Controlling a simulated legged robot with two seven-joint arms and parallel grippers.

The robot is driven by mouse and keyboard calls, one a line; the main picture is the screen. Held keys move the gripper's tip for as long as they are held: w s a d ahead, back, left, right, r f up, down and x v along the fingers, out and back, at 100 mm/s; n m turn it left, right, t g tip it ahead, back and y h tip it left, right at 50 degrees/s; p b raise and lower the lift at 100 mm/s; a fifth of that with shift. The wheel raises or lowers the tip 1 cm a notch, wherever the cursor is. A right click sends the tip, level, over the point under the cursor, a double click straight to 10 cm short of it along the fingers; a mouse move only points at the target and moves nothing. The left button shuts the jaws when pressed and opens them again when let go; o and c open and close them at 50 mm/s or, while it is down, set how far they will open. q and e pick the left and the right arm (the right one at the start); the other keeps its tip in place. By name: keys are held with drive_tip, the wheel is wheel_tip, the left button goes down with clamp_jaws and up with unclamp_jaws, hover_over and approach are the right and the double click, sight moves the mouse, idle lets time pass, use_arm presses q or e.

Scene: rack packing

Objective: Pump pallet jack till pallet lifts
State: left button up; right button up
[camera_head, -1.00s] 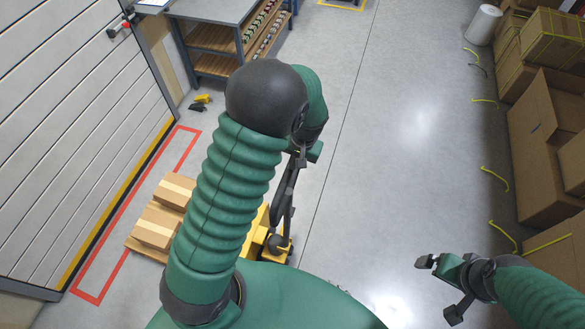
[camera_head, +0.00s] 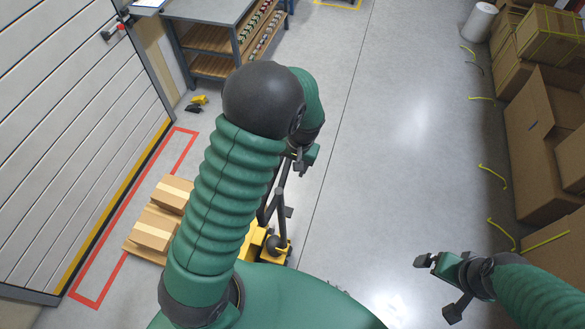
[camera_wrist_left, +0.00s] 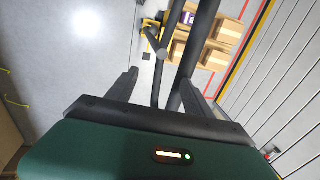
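The yellow and black pallet jack (camera_head: 272,248) stands on the floor, partly hidden behind my left arm. Its dark handle (camera_head: 283,205) rises toward my left gripper (camera_head: 302,158). In the left wrist view, dark handle bars (camera_wrist_left: 199,35) run up between the spread fingers of the left gripper (camera_wrist_left: 160,88). The fingers are apart, and I see no firm clamp on the bars. A wooden pallet (camera_head: 132,247) carries cardboard boxes (camera_head: 156,230) beside the jack; whether it is off the floor is unclear. My right gripper (camera_head: 436,285) is open and empty.
A slatted door (camera_head: 80,120) and red floor marking (camera_head: 185,150) lie left of the pallet. A workbench (camera_head: 215,12) stands at the back. Cardboard boxes (camera_head: 535,125) and yellow straps (camera_head: 492,176) line the right. The middle floor is clear.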

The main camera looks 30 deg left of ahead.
use_arm(q)
drive_tip(key=w+a+p+v, duration=0.1)
drive_tip(key=p+v, duration=0.5)
drive_tip(key=v, duration=1.2)
drive_tip(key=shift+w+a+r, duration=0.25)
drive_tip(key=shift+w+a, duration=0.1)
drive_tip(key=shift+a, duration=0.15)
use_arm(e)
wheel_tip(320, 180, up, 6)
drive_tip(key=w+a, duration=0.1)
drive_tip(key=a, duration=0.1)
drive_tip(key=shift+w+f, duration=0.15)
